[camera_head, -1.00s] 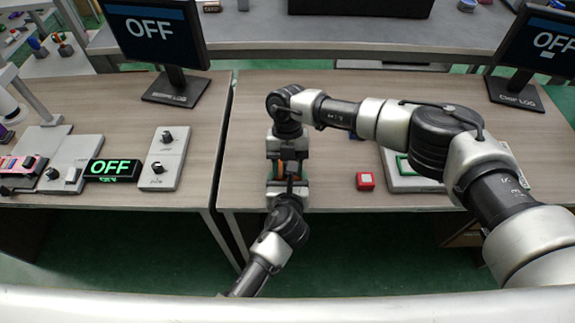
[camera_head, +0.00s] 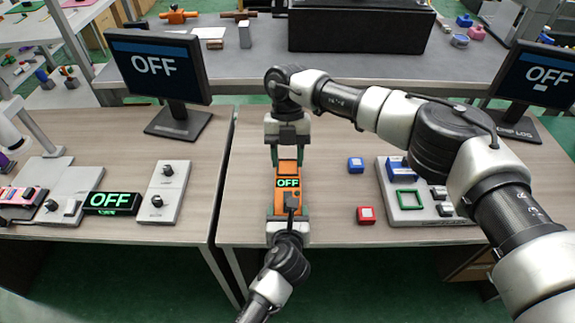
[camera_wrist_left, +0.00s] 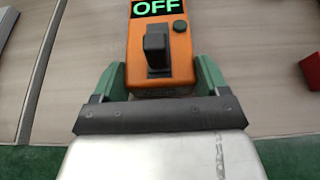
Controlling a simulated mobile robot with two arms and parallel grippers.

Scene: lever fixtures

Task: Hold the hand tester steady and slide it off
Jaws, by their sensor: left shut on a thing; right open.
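An orange hand tester (camera_head: 287,203) lies on the right-hand table, its small display reading OFF in green. My left gripper (camera_head: 288,233) is shut on the tester's near end, with a green finger on each side (camera_wrist_left: 160,82). My right gripper (camera_head: 288,160) is open at the tester's far end, pointing toward it. Whether its fingers touch the tester I cannot tell.
A red block (camera_head: 366,215) and a blue block (camera_head: 356,165) lie right of the tester. A grey fixture board (camera_head: 405,214) stands further right, partly behind my right arm. At left are a switch panel (camera_head: 163,192) and an OFF display (camera_head: 111,202). Monitors reading OFF (camera_head: 158,68) stand behind.

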